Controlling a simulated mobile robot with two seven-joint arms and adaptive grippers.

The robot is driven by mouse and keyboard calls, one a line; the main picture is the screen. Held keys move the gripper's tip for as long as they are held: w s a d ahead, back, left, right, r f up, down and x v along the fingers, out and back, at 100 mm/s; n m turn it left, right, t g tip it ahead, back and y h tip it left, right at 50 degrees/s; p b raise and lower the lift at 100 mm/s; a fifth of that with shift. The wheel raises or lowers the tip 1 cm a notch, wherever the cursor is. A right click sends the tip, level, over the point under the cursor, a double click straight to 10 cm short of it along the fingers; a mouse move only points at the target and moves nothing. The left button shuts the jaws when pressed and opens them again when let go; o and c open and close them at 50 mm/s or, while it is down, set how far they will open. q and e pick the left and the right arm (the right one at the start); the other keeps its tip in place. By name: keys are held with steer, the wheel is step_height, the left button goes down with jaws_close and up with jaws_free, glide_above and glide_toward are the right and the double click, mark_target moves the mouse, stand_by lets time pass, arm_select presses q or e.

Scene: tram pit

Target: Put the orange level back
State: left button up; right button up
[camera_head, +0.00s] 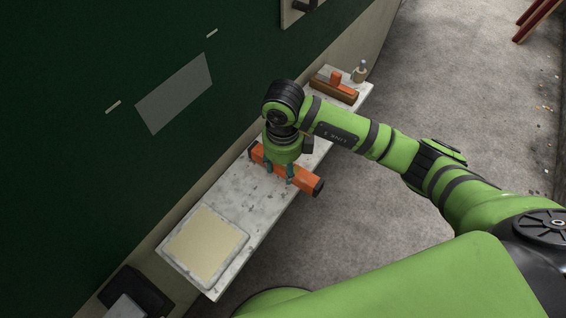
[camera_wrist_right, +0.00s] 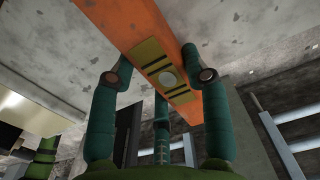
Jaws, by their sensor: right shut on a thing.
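The orange level (camera_head: 306,182) is a long orange bar with a dark end, seen in the head view at the narrow grey shelf. It lies across the shelf, and its near right end sticks out past the shelf's edge. My right gripper (camera_head: 279,170) points down and is shut on the level near its middle. In the right wrist view the level (camera_wrist_right: 140,25) runs between the green fingers, with a yellow and black striped plate facing the camera. I cannot tell whether the level touches the shelf. My left gripper is not in view.
The grey shelf (camera_head: 225,205) runs along a dark green wall (camera_head: 90,100). A cream pad in a pale frame (camera_head: 205,246) lies at its near end. A wooden plane-like tool (camera_head: 334,90) and a small bottle-like item (camera_head: 360,72) stand at its far end. Open floor lies right.

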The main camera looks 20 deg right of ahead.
mark_target(283, 167)
steer(key=shift+f, duration=0.2)
steer(key=o, duration=1.4)
steer(key=shift+r, duration=0.1)
steer(key=shift+r, duration=0.55)
steer(key=shift+r+b, duration=0.95)
steer(key=shift+r, duration=4.65)
